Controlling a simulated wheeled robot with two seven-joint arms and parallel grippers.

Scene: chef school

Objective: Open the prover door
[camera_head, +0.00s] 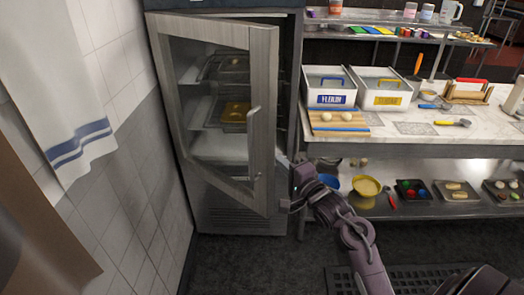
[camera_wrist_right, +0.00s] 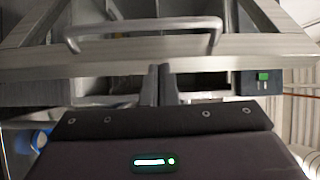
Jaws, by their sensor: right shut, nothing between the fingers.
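The prover (camera_head: 240,220) is a tall metal cabinet beside the tiled wall. Its glass door (camera_head: 215,95) is hinged on the left and stands partly open, with the free edge swung out toward me. The vertical bar handle (camera_head: 254,140) is on the door's right side; it also shows across the top of the right wrist view (camera_wrist_right: 145,30). My right gripper (camera_head: 283,160) is shut and empty beside the door's free edge, near the gap. In the right wrist view its fingertips (camera_wrist_right: 159,80) overlap the door frame; I cannot tell whether they touch it. My left gripper is out of view.
A worktable (camera_head: 440,150) stands right of the prover, with a flour bin (camera_head: 330,99) on top and bowls and trays on its lower shelf (camera_head: 420,206). A towel (camera_head: 70,90) hangs at the left. Dark floor is clear before the prover.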

